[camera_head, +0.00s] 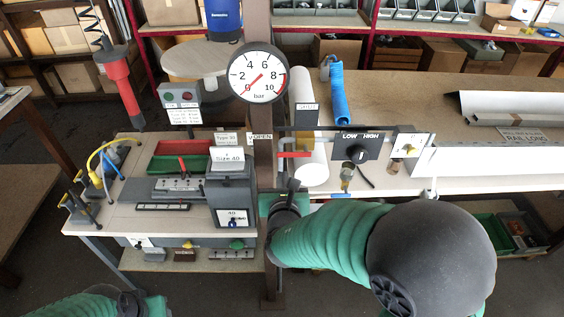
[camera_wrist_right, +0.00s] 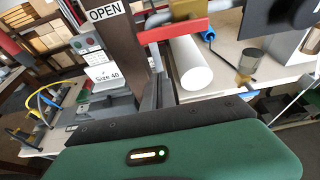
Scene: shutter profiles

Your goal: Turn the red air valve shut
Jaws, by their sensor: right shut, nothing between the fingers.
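The red air valve handle (camera_head: 295,154) is a short red bar lying about level, just right of the brown post and below the gauge. In the right wrist view the red handle (camera_wrist_right: 175,31) crosses the top, with brass behind it. An OPEN label (camera_head: 260,137) is on the post at its left. My right gripper (camera_head: 292,186) is just below the handle. Its narrow fingers (camera_wrist_right: 157,88) are together and empty, pointing up towards the bar; whether they touch it I cannot tell. My left gripper (camera_head: 152,304) is at the bottom left edge, its fingers not visible.
The round gauge (camera_head: 259,74) has its red needle at the lower left, near 0. The Size 40 machine (camera_head: 230,185) stands left of the post.

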